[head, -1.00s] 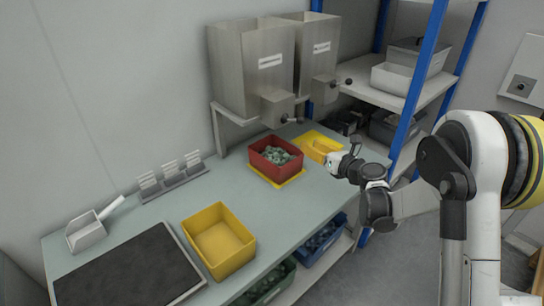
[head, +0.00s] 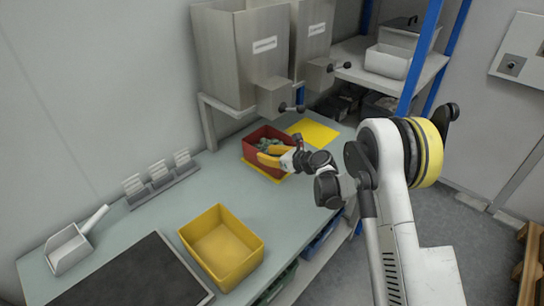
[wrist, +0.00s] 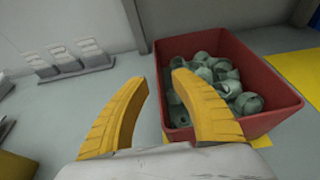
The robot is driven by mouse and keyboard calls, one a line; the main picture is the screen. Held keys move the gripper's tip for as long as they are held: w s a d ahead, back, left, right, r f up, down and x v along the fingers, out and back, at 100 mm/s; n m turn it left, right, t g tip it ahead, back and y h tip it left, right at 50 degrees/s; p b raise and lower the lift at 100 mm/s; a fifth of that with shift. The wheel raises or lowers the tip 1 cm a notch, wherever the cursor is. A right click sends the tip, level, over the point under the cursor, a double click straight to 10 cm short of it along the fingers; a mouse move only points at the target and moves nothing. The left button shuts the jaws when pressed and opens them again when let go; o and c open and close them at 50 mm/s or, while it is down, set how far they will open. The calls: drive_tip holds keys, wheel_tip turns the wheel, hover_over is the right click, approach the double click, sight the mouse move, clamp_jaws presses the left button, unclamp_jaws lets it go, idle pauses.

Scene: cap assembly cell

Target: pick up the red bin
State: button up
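The red bin (head: 252,150) stands on the bench below the metal hoppers, on a yellow mat, and holds several grey-green caps. In the wrist view the red bin (wrist: 268,122) fills the right half. My gripper (head: 268,155) is at the bin's near side in the head view, its yellow fingers covering part of the bin. In the wrist view my gripper (wrist: 160,77) is open with a gap between the fingertips. The right finger overlaps the bin's near left wall, and the left finger lies left of the bin. I cannot tell whether either touches it.
An empty yellow mat (head: 314,131) lies right of the bin. A yellow bin (head: 222,247), a scoop (head: 72,247), a dark mat (head: 130,275) and a small rack (head: 160,180) are on the bench. Hoppers (head: 240,60) stand behind. The bench between the two bins is clear.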

drive_tip(key=b+x, duration=0.1)
drive_tip(key=x, duration=0.3)
drive_tip(key=shift+s+a+b, duration=0.1)
drive_tip(key=shift+b, duration=0.2)
clamp_jaws()
drive_tip(key=shift+r, duration=0.15)
